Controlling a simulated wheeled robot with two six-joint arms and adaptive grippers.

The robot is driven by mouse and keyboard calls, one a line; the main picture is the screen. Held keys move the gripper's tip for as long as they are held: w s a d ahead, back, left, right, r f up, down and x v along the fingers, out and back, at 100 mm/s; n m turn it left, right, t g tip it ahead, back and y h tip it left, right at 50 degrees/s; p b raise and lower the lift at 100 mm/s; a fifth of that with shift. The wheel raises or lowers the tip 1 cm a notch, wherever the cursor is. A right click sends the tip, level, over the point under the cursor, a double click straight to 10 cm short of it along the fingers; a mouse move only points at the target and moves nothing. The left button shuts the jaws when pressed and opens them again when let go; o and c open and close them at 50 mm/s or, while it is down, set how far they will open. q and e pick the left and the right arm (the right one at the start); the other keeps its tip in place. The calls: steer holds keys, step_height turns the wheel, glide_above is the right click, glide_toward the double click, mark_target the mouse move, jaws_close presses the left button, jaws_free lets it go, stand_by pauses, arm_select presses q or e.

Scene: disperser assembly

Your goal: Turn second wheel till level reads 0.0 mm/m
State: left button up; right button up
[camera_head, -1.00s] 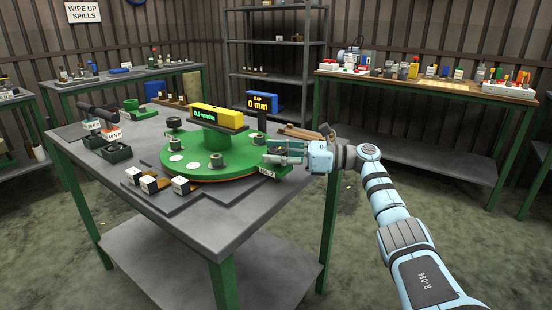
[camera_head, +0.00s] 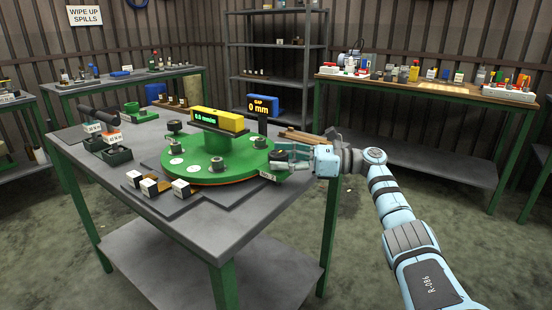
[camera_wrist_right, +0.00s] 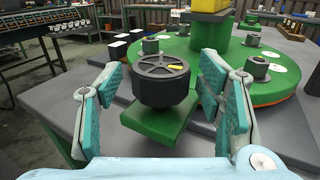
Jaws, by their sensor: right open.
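A green round base (camera_head: 205,178) stands on the table with a yellow level (camera_head: 217,120) on its central post. The level's green digits seem to read about 0.0 mm/m, but are too small to be sure. A black spoked wheel (camera_wrist_right: 165,88) with a yellow mark sits upright above a green tab at the base's edge. My right gripper (camera_head: 287,157) is at that right edge and largely hides this wheel in the head view. In the right wrist view its open fingers stand either side of the wheel, with gaps. Another black wheel (camera_head: 174,126) is at the back left. My left gripper is out of view.
A gap display (camera_head: 262,104) reading 0 mm stands behind the base. Black-and-white blocks (camera_head: 150,187) stand in front of it, and dark trays (camera_head: 116,156) lie to its left. The table's front corner (camera_head: 215,240) is bare. Shelves and other benches are farther back.

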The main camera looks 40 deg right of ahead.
steer(key=v, duration=1)
steer(key=shift+s+d, duration=0.15)
steer(key=shift+s, duration=0.05)
